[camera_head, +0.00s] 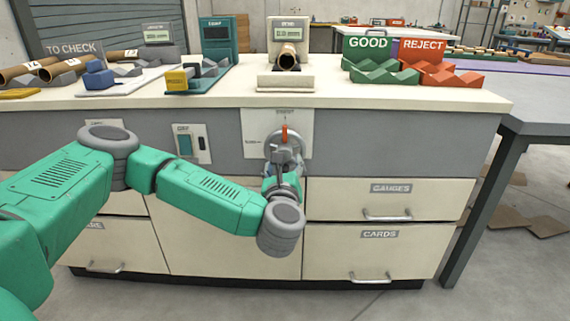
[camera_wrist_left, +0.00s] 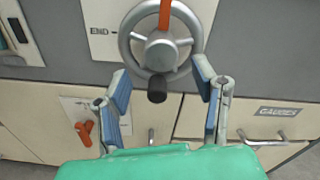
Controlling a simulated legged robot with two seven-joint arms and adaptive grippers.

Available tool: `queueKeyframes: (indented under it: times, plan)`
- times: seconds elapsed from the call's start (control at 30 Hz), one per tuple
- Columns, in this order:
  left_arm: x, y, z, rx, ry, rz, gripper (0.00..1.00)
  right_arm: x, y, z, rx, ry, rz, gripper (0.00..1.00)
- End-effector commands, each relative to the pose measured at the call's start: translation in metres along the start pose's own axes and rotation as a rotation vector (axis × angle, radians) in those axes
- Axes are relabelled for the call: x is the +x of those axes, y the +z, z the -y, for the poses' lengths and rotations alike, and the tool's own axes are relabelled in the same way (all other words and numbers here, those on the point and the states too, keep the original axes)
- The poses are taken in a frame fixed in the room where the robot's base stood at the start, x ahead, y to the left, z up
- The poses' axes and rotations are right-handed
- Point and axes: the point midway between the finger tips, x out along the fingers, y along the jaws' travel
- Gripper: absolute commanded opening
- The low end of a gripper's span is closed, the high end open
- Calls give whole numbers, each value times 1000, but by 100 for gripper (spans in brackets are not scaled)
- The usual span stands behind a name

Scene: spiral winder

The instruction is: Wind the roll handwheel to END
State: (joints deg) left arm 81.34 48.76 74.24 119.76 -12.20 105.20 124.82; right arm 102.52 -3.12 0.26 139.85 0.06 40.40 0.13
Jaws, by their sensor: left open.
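The roll handwheel (camera_head: 291,139) is on a white plate on the cabinet front. In the left wrist view its grey spoked rim (camera_wrist_left: 199,40) shows large, with a red-orange pointer (camera_wrist_left: 165,14) at the top. The END label (camera_wrist_left: 99,30) and its line are left of the rim. A dark knob handle (camera_wrist_left: 157,90) sticks out at the wheel's bottom. My left gripper (camera_wrist_left: 161,82) is open, its blue-padded fingers apart on either side of the knob; I cannot see them touch it. In the head view the gripper (camera_head: 283,168) partly covers the wheel. My right gripper is not in view.
Drawers marked GAUGES (camera_head: 340,200) and CARDS (camera_head: 340,262) are right of the arm, with protruding handles. A switch panel (camera_head: 191,144) is left of the wheel. A tube roll (camera_head: 288,60) sits on the bench above. Another red-orange handle (camera_wrist_left: 84,131) shows lower left.

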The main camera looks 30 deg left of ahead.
Motion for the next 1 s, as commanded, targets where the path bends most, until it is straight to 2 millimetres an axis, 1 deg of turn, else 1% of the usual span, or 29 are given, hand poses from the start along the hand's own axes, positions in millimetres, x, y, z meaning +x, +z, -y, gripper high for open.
queueKeyframes:
  times: [0.03, 0.1, 0.23, 0.37, 0.6, 0.63, 0.67, 0.7, 0.77, 1.0]
  plan:
    - [9, -1, -1, 0, 3, 3, 53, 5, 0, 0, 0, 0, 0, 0]
    - [19, -1, -1, 0, 2, 1, 53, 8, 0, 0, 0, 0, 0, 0]
    - [31, 0, 1, 2, 0, 2, 53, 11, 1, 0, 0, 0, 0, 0]
    - [36, 0, 2, 2, -2, 1, 53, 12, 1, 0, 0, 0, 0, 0]
    - [38, 0, 0, 1, -1, -1, 53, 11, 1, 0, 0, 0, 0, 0]
    - [38, 0, 0, 1, -1, -1, 50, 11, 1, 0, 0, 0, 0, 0]
    - [38, 0, 0, 1, -1, -1, 39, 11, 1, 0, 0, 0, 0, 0]
    - [38, 0, 0, 1, -1, -1, 25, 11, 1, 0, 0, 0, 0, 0]
    - [38, 0, 0, 1, -1, -1, 4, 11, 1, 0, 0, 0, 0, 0]
    - [38, 0, 0, 9, 1, 0, 4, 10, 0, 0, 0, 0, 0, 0]
